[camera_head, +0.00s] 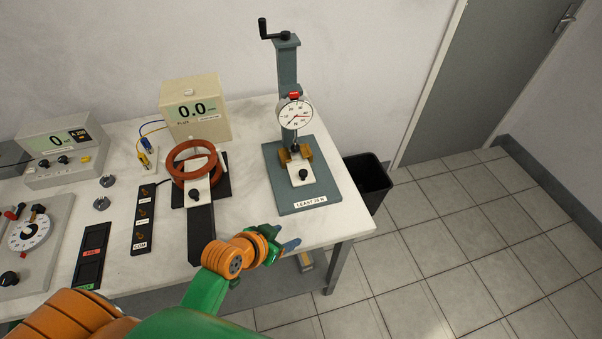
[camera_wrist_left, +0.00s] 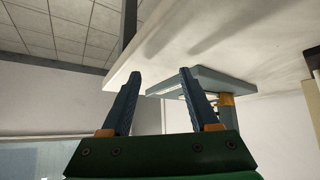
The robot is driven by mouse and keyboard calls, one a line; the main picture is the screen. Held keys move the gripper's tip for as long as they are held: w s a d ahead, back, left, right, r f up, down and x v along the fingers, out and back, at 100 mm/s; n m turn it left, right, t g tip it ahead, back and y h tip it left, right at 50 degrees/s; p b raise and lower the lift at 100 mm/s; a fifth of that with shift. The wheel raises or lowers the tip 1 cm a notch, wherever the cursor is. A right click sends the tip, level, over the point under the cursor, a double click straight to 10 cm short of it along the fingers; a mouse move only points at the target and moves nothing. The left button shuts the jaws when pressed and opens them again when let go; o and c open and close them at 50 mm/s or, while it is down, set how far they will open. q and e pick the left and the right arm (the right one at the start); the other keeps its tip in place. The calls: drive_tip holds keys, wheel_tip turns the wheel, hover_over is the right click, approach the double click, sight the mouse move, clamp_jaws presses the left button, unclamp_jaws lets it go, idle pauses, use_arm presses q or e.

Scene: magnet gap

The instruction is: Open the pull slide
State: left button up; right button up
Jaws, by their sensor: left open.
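A teal crank stand with a round dial gauge (camera_head: 295,114) stands at the table's right end. Its base plate (camera_head: 284,190) carries a label reading "LEAST 25 N". A white block with a black knob (camera_head: 302,174) sits on that base between brass-coloured parts. I cannot tell for sure which part is the pull slide. My left gripper (camera_head: 290,246) is at the table's front right edge, in front of the stand and apart from it. In the left wrist view its two blue fingers (camera_wrist_left: 160,78) are spread with nothing between them, and the teal base (camera_wrist_left: 232,86) shows beyond them.
Orange coils (camera_head: 177,160) with a dark track (camera_head: 201,232) stand left of the stand, before a "0.0" meter (camera_head: 195,108). A black socket strip (camera_head: 143,220) lies further left. A black bin (camera_head: 367,182) stands on the floor beside the table. Bare tabletop lies between track and stand.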

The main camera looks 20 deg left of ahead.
sight(302, 173)
use_arm(q)
drive_tip(key=w+a+r+t, duration=0.1)
drive_tip(key=w, duration=0.3)
drive_tip(key=w+a+r+t, duration=0.1)
drive_tip(key=w+r+t, duration=0.1)
drive_tip(key=w, duration=0.2)
drive_tip(key=w+r+n+t, duration=0.1)
drive_tip(key=w+t, duration=0.1)
drive_tip(key=w, duration=0.1)
drive_tip(key=shift+w+a+r, duration=0.15)
drive_tip(key=shift+w+a, duration=0.25)
drive_tip(key=b+x, duration=0.1)
drive_tip(key=x, duration=0.5)
drive_tip(key=shift+w+b, duration=0.25)
drive_tip(key=shift+b, duration=0.05)
drive_tip(key=shift+s, duration=0.1)
drive_tip(key=shift+c, duration=1.1)
clamp_jaws()
